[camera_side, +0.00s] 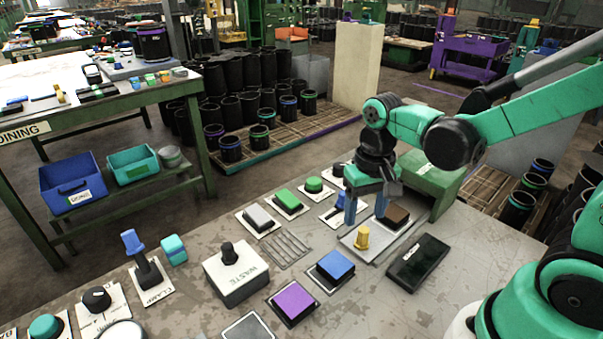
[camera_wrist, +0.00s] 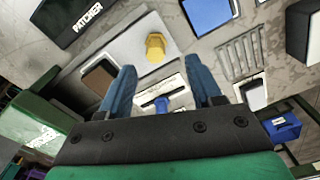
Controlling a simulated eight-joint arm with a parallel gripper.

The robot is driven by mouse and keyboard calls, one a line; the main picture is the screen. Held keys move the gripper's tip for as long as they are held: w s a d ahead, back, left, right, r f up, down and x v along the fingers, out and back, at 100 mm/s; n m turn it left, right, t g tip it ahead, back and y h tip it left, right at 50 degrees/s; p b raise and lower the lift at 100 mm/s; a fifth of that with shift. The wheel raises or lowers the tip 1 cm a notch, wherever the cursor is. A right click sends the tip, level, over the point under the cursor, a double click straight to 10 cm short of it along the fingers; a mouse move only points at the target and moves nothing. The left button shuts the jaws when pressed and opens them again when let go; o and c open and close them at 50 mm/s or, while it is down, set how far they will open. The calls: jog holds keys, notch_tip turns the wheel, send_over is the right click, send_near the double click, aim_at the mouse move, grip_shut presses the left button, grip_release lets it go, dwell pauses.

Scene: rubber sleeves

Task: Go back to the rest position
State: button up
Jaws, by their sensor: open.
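My gripper (camera_side: 366,207) hangs over the right part of the work table, pointing down. In the wrist view its two blue fingers (camera_wrist: 165,90) stand apart with nothing held between them. A small blue lever switch on a white plate (camera_wrist: 162,98) shows beyond the gap. A yellow knob (camera_side: 362,237) stands on a light grey plate (camera_side: 372,252) just in front of the fingers; it also shows in the wrist view (camera_wrist: 155,47). Whether the fingertips touch anything below is hard to tell.
A black PATCHER box (camera_side: 417,262) lies to the right. Blue (camera_side: 335,267) and purple (camera_side: 293,302) pads, a white WASTE box (camera_side: 236,272) and a blue CLAMP lever (camera_side: 142,262) stand to the left. A green box (camera_side: 430,180) is behind my gripper. The space above the table is open.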

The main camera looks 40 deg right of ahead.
notch_tip(320, 180, up, 6)
jog(key=a+n+t, duration=0.2)
jog(key=n+t, duration=0.2)
jog(key=t, duration=0.3)
jog(key=shift+r, duration=0.25)
dwell(0.4)
